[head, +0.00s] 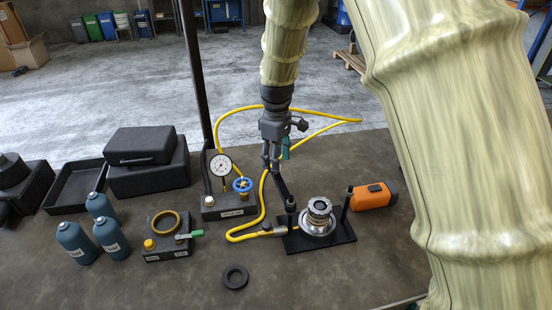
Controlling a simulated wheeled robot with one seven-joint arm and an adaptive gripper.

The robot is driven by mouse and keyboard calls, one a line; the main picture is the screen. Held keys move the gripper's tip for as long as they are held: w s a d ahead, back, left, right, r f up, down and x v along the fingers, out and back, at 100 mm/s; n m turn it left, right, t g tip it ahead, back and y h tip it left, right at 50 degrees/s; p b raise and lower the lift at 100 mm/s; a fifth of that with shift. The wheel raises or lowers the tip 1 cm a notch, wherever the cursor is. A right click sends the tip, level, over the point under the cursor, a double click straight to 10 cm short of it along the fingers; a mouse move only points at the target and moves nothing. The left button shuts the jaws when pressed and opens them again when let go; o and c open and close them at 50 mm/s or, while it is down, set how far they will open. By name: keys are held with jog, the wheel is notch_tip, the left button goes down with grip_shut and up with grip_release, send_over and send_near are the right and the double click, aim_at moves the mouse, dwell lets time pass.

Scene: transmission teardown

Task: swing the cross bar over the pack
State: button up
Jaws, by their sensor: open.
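The pack (319,208) is a stack of shiny metal rings standing on a black base plate (336,240) in the middle right of the head view. A black post stands on each side of it, a left post (291,214) and a right post (346,203). A dark bar, which looks like the cross bar (281,187), runs from the top of the left post back toward my gripper, away from the pack. My gripper (270,167) is open and points down at the bar's far end. I cannot tell whether the fingers touch the bar.
A yellow hose (238,237) loops around behind and left of the fixture. A gauge block with a blue handwheel (243,185) stands left of my gripper. An orange device (372,196) lies right of the fixture. A black ring (235,277) lies in front on fairly clear bench.

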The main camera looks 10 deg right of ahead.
jog(key=shift+s+f, duration=0.35)
jog(key=shift+f, duration=0.1)
jog(key=shift+w+f, duration=0.25)
jog(key=shift+f, duration=0.35)
jog(key=shift+s+r, duration=0.15)
jog(key=shift+c, duration=1)
grip_shut()
